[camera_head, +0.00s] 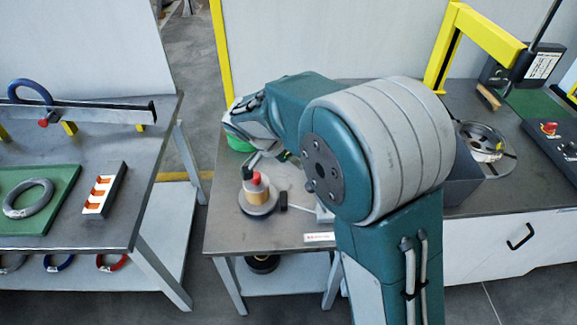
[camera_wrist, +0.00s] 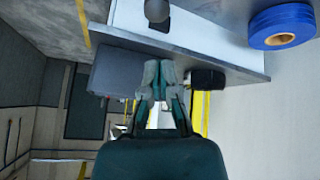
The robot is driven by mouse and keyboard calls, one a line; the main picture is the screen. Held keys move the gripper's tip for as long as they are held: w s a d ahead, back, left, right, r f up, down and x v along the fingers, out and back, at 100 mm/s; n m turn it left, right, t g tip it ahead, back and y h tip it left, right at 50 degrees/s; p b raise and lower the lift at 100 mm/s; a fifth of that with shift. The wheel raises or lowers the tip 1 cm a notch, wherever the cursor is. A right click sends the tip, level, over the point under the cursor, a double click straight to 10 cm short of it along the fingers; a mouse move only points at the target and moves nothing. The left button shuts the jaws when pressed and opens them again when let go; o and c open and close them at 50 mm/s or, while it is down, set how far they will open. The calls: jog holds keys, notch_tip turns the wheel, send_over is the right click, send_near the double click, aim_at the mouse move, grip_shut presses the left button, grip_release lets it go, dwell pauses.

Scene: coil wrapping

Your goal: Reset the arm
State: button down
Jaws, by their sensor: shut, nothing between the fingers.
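My gripper (camera_wrist: 158,75) shows in the wrist view with its two fingers together and nothing between them. In the head view my teal and grey arm is folded over the middle table (camera_head: 225,227), with its wrist end toward the left. The fingers cannot be made out clearly there. Below the wrist end stands a round device (camera_head: 258,198) with a tan roll and a red top. My arm hides part of the table behind it.
The left table (camera_head: 90,230) holds a grey coil (camera_head: 28,198) on a green mat, a slotted holder (camera_head: 103,190) and a blue coil (camera_head: 30,91). A wrapping machine (camera_head: 487,145) with a yellow frame stands right. The wrist view shows a blue roll (camera_wrist: 282,26). A floor gap separates the tables.

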jog(key=s+d+r+n+y, duration=0.45)
jog(key=s+d+r, duration=0.25)
jog(key=s+r, duration=0.3)
jog(key=s+d+r+n+t+y, duration=0.1)
jog(key=s+d+n+t+y, duration=0.1)
jog(key=s+n, duration=0.6)
jog(key=s+t, duration=0.1)
jog(key=s, duration=0.4)
jog(key=shift+s+r+t, duration=0.25)
jog(key=shift+s+t, duration=0.1)
jog(key=shift+t, duration=0.05)
